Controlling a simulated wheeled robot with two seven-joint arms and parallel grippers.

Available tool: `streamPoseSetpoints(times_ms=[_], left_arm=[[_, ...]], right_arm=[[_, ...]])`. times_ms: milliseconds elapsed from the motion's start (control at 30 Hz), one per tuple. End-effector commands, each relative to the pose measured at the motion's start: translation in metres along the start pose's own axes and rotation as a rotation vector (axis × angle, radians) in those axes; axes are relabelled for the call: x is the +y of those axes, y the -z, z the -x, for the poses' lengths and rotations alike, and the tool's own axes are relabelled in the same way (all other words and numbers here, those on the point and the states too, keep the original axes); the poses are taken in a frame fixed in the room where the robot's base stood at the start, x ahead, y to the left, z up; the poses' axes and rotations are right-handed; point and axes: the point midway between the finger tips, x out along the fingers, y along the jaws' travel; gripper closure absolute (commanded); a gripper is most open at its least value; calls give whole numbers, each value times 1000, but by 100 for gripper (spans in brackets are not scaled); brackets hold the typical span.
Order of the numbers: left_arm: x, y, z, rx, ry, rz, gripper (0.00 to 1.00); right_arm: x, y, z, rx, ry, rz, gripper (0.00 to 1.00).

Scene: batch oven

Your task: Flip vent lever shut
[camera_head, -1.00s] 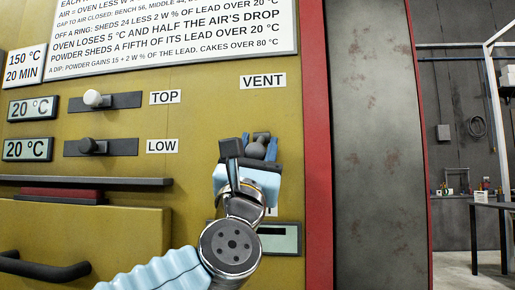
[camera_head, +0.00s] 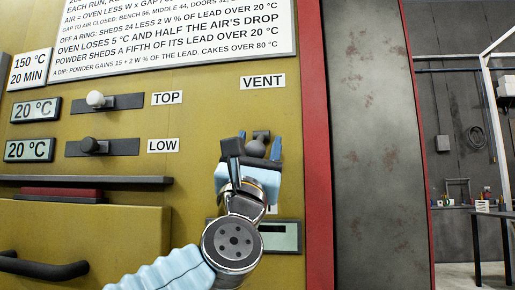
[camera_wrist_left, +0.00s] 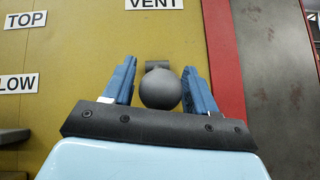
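The vent lever shows as a dark grey ball knob (camera_wrist_left: 160,88) on a short stem below the VENT label (camera_head: 262,82). In the head view the knob (camera_head: 257,147) is partly hidden by my gripper. My left gripper (camera_wrist_left: 159,85) is open, with one blue finger on each side of the knob. In the wrist view a gap shows between the knob and each finger, wider on the left. The left gripper also shows in the head view (camera_head: 257,146), in front of the panel. My right gripper is not in view.
The TOP slider knob (camera_head: 96,99) and LOW slider knob (camera_head: 89,145) sit left on the yellow panel. A small display (camera_head: 285,237) is below my gripper. A red edge strip (camera_head: 316,150) stands to the right. An oven door handle (camera_head: 45,267) is lower left.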

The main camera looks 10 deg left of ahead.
Motion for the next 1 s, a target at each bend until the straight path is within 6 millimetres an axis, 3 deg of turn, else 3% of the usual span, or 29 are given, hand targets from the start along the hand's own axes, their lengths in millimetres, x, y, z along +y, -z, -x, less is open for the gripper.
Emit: streamPoseSetpoints(times_ms=[367, 800, 1000], left_arm=[[0, 1, 8, -1, 0, 0, 41], [0, 3, 108, -2, 0, -1, 41], [0, 1, 134, 0, -1, 1, 41]], right_arm=[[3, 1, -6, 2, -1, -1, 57], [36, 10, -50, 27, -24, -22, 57], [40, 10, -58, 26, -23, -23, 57]])
